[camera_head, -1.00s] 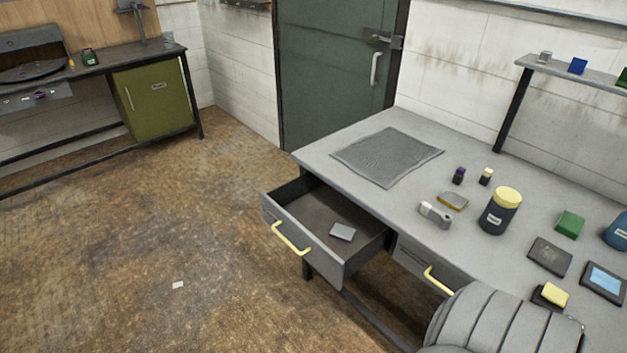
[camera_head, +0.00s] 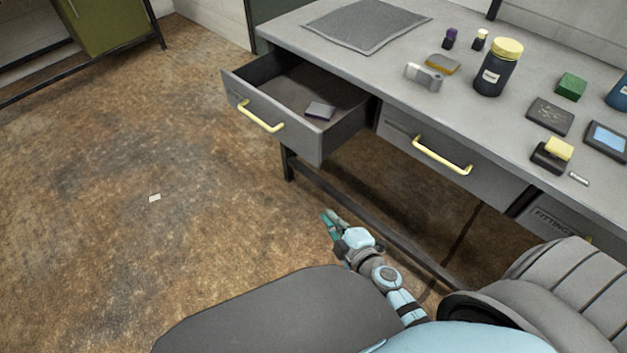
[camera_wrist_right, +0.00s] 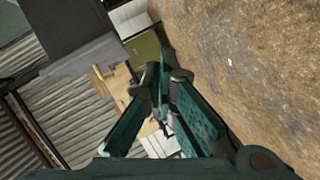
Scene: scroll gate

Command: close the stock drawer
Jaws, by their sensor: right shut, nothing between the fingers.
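The stock drawer (camera_head: 283,128) is a grey drawer pulled open at the left end of the workbench. Its yellow handle (camera_head: 261,116) is on its front, and a small grey box (camera_head: 320,111) lies inside. A second drawer with a yellow handle (camera_head: 441,156) is shut to its right. My right gripper (camera_head: 331,222) is below and in front of the open drawer, apart from it. Its teal fingers also show in the right wrist view (camera_wrist_right: 163,100), shut and empty. My left gripper is out of view.
The grey workbench (camera_head: 470,100) carries a dark mat (camera_head: 366,24), a dark jar with a yellow lid (camera_head: 496,68), a green block (camera_head: 571,86) and other small items. A bench rail (camera_head: 400,250) runs low near my gripper. The floor to the left is clear apart from a small white scrap (camera_head: 155,198).

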